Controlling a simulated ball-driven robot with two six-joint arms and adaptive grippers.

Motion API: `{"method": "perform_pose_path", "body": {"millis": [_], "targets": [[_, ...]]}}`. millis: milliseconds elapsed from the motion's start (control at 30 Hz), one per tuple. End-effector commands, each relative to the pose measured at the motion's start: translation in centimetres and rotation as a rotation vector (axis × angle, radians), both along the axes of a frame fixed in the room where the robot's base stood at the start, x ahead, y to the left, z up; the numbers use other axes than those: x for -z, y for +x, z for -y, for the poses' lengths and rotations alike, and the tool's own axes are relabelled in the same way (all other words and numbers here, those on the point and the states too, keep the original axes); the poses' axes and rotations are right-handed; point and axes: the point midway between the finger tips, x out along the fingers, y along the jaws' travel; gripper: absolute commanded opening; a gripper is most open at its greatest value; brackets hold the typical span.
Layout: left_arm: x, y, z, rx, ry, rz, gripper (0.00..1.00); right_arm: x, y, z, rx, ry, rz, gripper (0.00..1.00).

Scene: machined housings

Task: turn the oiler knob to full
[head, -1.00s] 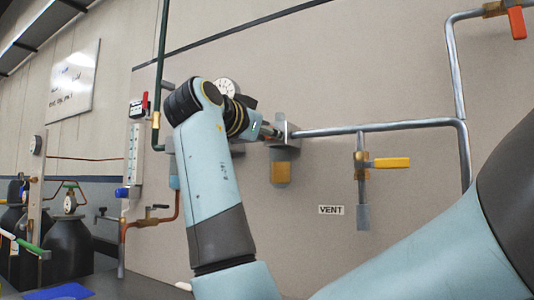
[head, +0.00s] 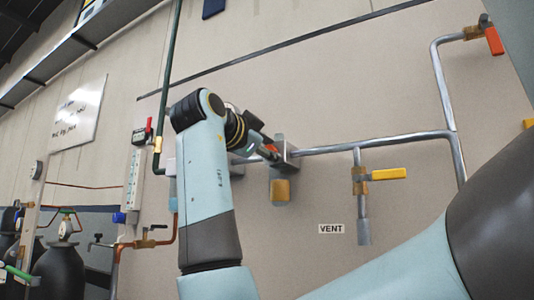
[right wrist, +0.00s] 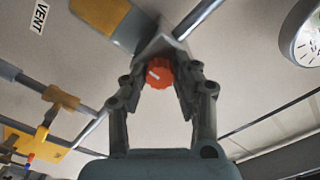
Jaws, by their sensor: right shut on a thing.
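The orange oiler knob (right wrist: 158,72) sits between the two fingers of my right gripper (right wrist: 160,80) in the right wrist view, and the gripper is shut on it. A white mark shows on the left part of the knob's face. In the head view, the knob (head: 271,148) is a small orange patch at my right gripper's (head: 267,151) tips. My left gripper is not in view.
A grey pipe (head: 375,141) runs right from the oiler. Below it hangs a vent valve with a yellow handle (head: 388,174). A red-handled valve (head: 494,40) is at upper right. A round gauge (right wrist: 304,38) is near in the right wrist view.

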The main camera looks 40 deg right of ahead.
Motion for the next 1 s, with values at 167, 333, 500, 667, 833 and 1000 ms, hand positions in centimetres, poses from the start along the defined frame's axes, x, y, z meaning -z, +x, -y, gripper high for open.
{"method": "perform_pose_path", "body": {"millis": [167,333,500,667,833,1000], "targets": [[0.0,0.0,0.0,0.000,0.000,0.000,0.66,0.2,0.0,0.0,0.000,0.005,-0.003,0.00],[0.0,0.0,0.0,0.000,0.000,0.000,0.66,0.2,0.0,0.0,-0.001,0.004,-0.003,0.36],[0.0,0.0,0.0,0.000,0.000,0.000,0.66,0.1,0.0,0.0,0.000,0.002,-0.003,0.51],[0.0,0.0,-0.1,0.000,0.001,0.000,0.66,0.1,0.0,0.0,0.000,0.001,-0.001,0.51],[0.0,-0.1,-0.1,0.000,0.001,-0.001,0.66,0.1,-0.2,-1.1,-0.004,0.002,-0.002,0.51],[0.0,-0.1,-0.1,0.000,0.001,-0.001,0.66,0.2,-0.9,-3.9,-0.006,0.005,0.000,0.51]]}}
